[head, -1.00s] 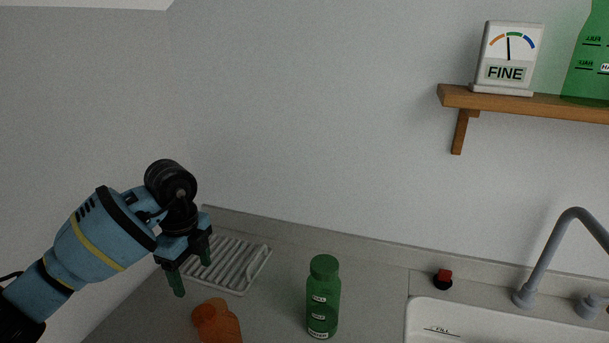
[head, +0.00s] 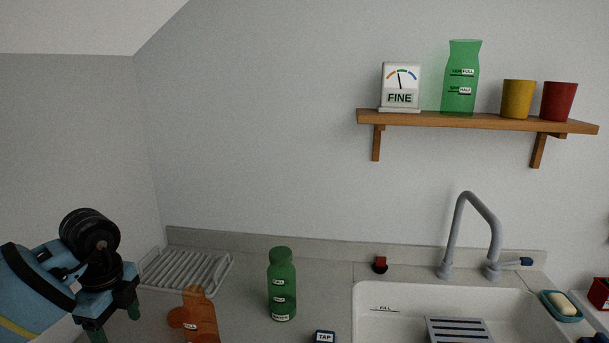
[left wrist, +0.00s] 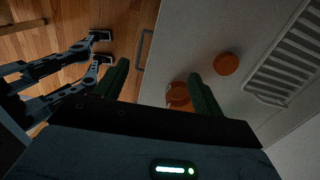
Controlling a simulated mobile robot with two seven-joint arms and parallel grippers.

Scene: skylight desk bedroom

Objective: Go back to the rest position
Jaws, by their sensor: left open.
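My left gripper (head: 116,325) is at the lower left of the head view, open and empty, with its two green fingers pointing down. It is left of an orange bottle (head: 200,318) and in front of the drying rack (head: 188,272). In the left wrist view the open fingers (left wrist: 155,88) show apart, with the orange bottle (left wrist: 178,95) beyond the right finger on the counter. My right gripper is not in view.
A green bottle (head: 281,285) stands on the counter (head: 240,300). The sink (head: 385,295) with a tap (head: 460,215) is right. A shelf (head: 470,121) holds a gauge (head: 400,86), a green carafe (head: 461,80), a yellow cup (head: 517,98) and a red cup (head: 559,101).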

